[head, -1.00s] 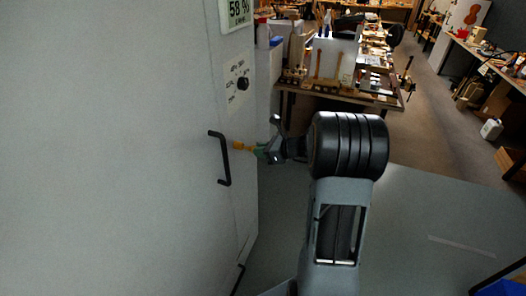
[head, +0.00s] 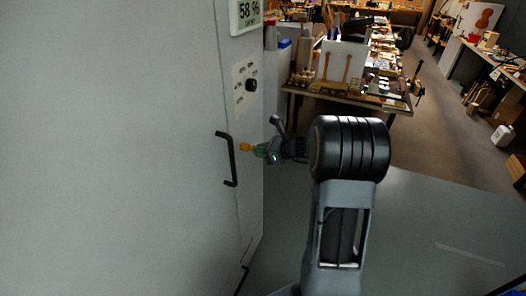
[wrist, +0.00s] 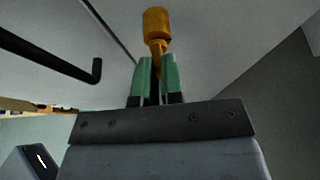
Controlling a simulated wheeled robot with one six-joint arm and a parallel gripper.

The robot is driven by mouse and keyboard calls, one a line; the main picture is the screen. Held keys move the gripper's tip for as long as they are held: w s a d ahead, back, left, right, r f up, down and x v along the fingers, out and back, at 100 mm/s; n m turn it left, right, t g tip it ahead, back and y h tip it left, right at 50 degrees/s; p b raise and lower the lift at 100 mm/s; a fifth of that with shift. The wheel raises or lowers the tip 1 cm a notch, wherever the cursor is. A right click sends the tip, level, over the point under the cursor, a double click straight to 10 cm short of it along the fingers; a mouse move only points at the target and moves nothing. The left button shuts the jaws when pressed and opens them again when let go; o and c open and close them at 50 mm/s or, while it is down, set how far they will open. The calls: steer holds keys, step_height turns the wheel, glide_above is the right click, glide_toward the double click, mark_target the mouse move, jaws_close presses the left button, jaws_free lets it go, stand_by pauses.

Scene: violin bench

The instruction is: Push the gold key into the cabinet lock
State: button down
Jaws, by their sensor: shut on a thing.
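The gold key (head: 246,147) is between the green fingertips of my gripper (head: 262,151), which is shut on it. In the wrist view the gold key (wrist: 158,46) shows as a narrow stem rising from between the fingers (wrist: 157,75), with a wider gold cylinder at its far end. It points at the pale cabinet front (head: 130,150), just right of the black handle (head: 232,160). The lock opening is not visible, and I cannot tell whether the gold end touches the cabinet or stands apart from it.
The handle (wrist: 50,55) stands out at the left in the wrist view. A panel with a black knob (head: 251,85) and a display (head: 245,13) are above on the cabinet. A cluttered workbench (head: 345,98) stands behind my arm. Open floor lies to the right.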

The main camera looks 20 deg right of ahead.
steer(key=shift+w+a, duration=0.1)
steer(key=shift+a, duration=0.05)
steer(key=c, duration=1.2)
jaws_free()
steer(key=b+v, duration=0.1)
steer(key=v, duration=1.2)
steer(key=shift+s+d+r, duration=0.2)
